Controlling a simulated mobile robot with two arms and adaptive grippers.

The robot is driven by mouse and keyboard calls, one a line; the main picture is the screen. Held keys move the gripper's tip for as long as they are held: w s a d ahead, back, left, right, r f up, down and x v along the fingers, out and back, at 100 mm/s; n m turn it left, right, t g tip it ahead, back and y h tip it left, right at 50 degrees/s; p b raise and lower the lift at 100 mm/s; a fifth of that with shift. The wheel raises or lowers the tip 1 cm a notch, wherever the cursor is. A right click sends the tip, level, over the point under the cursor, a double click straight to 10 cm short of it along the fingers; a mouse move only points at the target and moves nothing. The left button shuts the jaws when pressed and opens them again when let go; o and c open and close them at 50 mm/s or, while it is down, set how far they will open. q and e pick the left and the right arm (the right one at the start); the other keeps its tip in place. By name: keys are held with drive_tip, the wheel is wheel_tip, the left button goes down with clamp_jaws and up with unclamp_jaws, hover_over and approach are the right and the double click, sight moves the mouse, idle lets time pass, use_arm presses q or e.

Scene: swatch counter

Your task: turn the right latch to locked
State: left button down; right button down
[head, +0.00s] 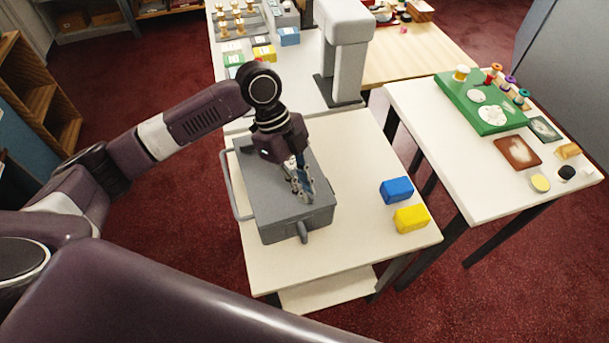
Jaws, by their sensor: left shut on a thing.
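A grey case (262,190) lies shut on the white table, with a bar-like handle (229,185) along its left side. A grey lever-like part (303,232) sticks out from its near edge. My left gripper (303,194) points down over the right part of the lid, its fingers shut on a small part there, which looks like the right latch. The fingers hide most of that part, so its angle cannot be told. My arm covers some of the lid's far side. My right gripper is out of view.
A blue block (397,189) and a yellow block (411,218) stand on the table right of the case. A grey column-like stand (344,50) rises behind. Another white table (440,120) at right holds a green board (484,101).

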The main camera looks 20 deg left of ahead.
use_arm(q)
drive_tip(key=n+t+p, duration=0.1)
drive_tip(key=n+p, duration=0.1)
drive_tip(key=p, duration=0.1)
drive_tip(key=n+t+p, duration=0.1)
drive_tip(key=n+p, duration=0.2)
drive_tip(key=n+t+p, duration=0.1)
drive_tip(key=n+p, duration=0.2)
drive_tip(key=p, duration=0.1)
drive_tip(key=shift+s+r, duration=0.25)
drive_tip(key=shift+r, duration=0.1)
drive_tip(key=shift+d+f+n+t+y+p, duration=0.1)
drive_tip(key=shift+f+n+t+y+p, duration=0.15)
drive_tip(key=shift+n+p, duration=0.5)
drive_tip(key=shift+n+t+y+p, duration=0.15)
drive_tip(key=shift+n+t+p, duration=0.3)
drive_tip(key=shift+n, duration=0.5)
drive_tip(key=c, duration=2)
unclamp_jaws()
drive_tip(key=shift+c, duration=0.2)
drive_tip(key=v, duration=1.2)
